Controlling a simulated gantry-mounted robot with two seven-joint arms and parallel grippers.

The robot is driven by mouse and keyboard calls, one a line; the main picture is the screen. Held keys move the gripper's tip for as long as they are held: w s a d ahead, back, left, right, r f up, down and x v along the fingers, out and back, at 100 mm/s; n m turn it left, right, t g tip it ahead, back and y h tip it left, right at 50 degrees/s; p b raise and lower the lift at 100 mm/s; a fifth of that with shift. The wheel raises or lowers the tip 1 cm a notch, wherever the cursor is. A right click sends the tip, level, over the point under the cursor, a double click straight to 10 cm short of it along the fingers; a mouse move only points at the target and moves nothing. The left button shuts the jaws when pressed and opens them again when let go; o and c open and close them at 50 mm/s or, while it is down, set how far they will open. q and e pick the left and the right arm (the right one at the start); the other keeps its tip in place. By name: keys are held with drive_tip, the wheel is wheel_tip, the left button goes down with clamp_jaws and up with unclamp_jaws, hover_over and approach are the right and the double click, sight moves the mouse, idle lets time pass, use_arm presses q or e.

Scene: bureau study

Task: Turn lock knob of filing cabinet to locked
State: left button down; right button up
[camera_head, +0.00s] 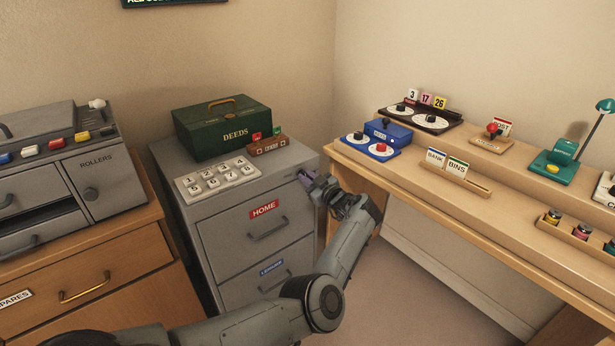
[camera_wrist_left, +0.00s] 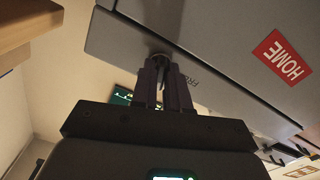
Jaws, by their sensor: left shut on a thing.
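The grey filing cabinet (camera_head: 222,229) stands in the middle of the head view, with a red HOME label on its top drawer and a blue label on the lower one. Its lock knob (camera_wrist_left: 160,60) is at the upper corner of the front, beside the HOME drawer, mostly hidden by my fingers. My left gripper (camera_head: 313,183) reaches that corner from the right. In the left wrist view my left gripper (camera_wrist_left: 162,78) is shut on the knob, its fingers on either side. I cannot read the knob's setting. My right gripper is not in view.
A green DEEDS box (camera_head: 222,131), a white number keypad (camera_head: 218,180) and a small brown block (camera_head: 268,146) sit on the cabinet. A wooden desk (camera_head: 440,190) stands close on the right, and a wooden drawer unit (camera_head: 85,262) on the left.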

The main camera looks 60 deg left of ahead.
use_arm(q)
drive_tip(key=shift+m+p, duration=0.3)
drive_tip(key=shift+m, duration=1.6)
drive_tip(key=c, duration=1.2)
unclamp_jaws()
drive_tip(key=w+d+p, duration=0.1)
drive_tip(key=d+p, duration=0.1)
drive_tip(key=d, duration=0.8)
drive_tip(key=shift+w+d, duration=0.2)
drive_tip(key=shift+d, duration=0.2)
